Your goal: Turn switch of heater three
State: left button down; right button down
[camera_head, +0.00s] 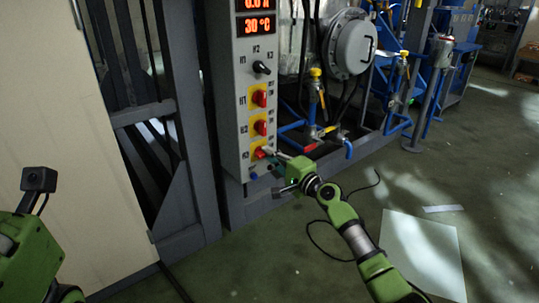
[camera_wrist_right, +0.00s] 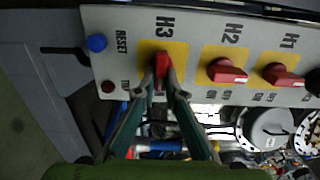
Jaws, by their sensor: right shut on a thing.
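The switch of heater three is a red knob (camera_wrist_right: 161,64) on a yellow plate, labelled H3, on the grey control panel (camera_wrist_right: 125,60). In the head view its yellow plate (camera_head: 258,153) is the lowest of the yellow plates. My right gripper (camera_wrist_right: 163,85) is shut on this knob, with one finger on each side. The fingers partly hide the knob, whose handle runs up and down in the wrist view. In the head view my right gripper (camera_head: 268,153) reaches the panel from the right. My left arm shows at the lower left; its fingers are out of view.
Red switches H2 (camera_wrist_right: 227,71) and H1 (camera_wrist_right: 283,76) sit beside H3, their handles lying nearly sideways. A blue RESET button (camera_wrist_right: 96,43) and a dark red button (camera_wrist_right: 108,87) are close by. Blue pipes with yellow valves (camera_head: 316,85) stand right of the panel.

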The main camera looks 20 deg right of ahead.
jog(key=shift+f, duration=0.1)
jog(key=c, duration=2.1)
grip_release()
jog(key=v, duration=1.2)
